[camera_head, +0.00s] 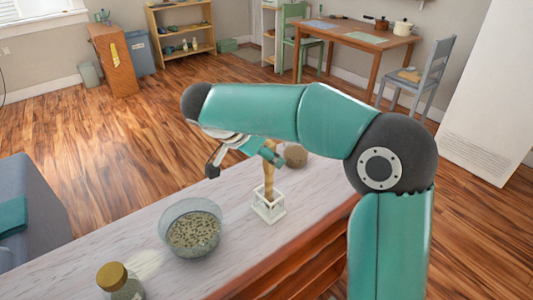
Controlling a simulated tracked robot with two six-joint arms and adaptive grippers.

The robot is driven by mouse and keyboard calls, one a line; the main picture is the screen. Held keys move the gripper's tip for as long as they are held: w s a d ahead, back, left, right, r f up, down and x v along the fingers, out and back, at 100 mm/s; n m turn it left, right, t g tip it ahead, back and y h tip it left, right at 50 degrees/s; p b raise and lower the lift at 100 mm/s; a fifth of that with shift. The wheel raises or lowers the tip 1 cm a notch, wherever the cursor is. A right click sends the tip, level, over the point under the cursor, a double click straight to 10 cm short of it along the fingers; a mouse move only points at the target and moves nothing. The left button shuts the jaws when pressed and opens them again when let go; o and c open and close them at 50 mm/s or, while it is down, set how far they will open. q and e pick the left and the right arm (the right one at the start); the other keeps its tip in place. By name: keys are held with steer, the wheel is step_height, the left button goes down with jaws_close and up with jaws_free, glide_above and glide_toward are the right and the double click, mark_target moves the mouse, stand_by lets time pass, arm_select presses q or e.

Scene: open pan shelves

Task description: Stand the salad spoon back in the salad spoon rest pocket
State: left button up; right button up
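The wooden salad spoon (269,178) stands nearly upright on the counter. Its lower end is within the small white open-framed salad spoon rest (268,211); whether it touches the bottom cannot be made out. My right gripper (243,157) is at the spoon's upper part, below my teal arm, which crosses from the right. A teal gripper part overlaps or lies right beside the spoon. The arm and gripper partly hide the spoon's top, and I cannot tell whether the fingers grip it. My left gripper is not in view.
On the whitish counter (130,232), a glass bowl of seeds or grains (193,229) stands left of the rest. A gold-lidded jar (115,280) is at the front left. A brown round object (296,155) sits behind the spoon. A table and chairs are far back.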

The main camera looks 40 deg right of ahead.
steer(key=shift+a+r, duration=0.1)
steer(key=p+v, duration=0.4)
steer(key=v, duration=0.3)
steer(key=shift+a+r, duration=0.25)
steer(key=shift+r, duration=0.1)
stand_by(1.2)
stand_by(0.3)
steer(key=v, duration=1.2)
steer(key=shift+w+f, duration=0.1)
steer(key=shift+f, duration=0.05)
stand_by(0.4)
